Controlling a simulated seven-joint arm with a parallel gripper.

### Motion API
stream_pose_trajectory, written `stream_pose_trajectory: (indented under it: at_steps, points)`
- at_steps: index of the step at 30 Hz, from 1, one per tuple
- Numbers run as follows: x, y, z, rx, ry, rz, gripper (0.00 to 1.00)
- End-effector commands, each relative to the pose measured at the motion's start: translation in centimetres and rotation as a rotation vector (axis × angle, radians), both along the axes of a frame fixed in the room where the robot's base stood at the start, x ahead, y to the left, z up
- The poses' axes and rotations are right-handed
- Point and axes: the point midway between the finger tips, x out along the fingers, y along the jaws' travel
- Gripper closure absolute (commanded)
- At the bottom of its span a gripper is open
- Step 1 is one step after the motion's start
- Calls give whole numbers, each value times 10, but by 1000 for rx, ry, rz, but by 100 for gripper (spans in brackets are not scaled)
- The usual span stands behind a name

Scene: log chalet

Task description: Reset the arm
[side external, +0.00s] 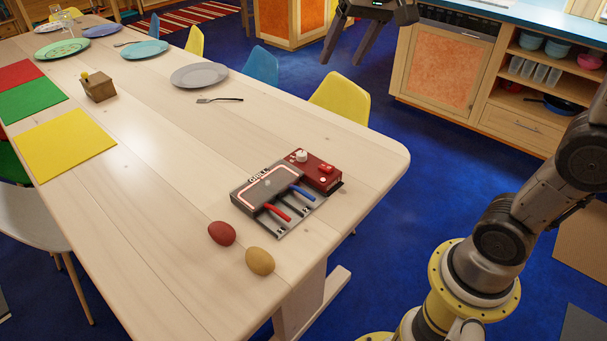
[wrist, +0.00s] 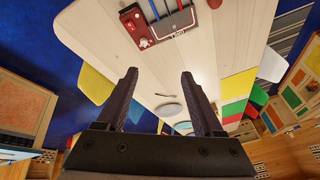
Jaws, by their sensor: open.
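My gripper (side external: 355,27) is at the top of the side external view, raised above the floor beyond the table's right edge. In the wrist view my gripper (wrist: 158,90) shows two dark fingers spread wide, with nothing between them. The wooden table (side external: 150,150) lies below and to the left of it. My arm rises from a yellow base at the right of the side external view; part of it is outside the frame.
A grill device (side external: 285,190) with red and blue handles sits near the table's front right corner. A red egg-shaped thing (side external: 222,233) and a tan one (side external: 260,261) lie beside it. Plates, a fork (side external: 220,100), coloured mats and a small wooden box (side external: 98,87) lie farther back.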

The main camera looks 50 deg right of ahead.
Motion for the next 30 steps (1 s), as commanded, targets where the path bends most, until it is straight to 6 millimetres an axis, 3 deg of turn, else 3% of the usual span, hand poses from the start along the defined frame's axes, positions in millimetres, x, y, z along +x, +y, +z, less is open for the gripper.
stream_pose_trajectory:
  at_steps: [1, 5, 9, 13, 19, 30]
  points:
    - [-25, 6, 3, -12, -26, 35, 31]
    - [-81, 16, -4, -48, -74, 128, 31]
    - [-139, 23, -31, -96, -112, 242, 31]
    - [-175, 26, -67, -140, -118, 340, 31]
    - [-196, 26, -110, -187, -65, 462, 31]
    - [-192, 26, -107, -208, -79, 496, 31]
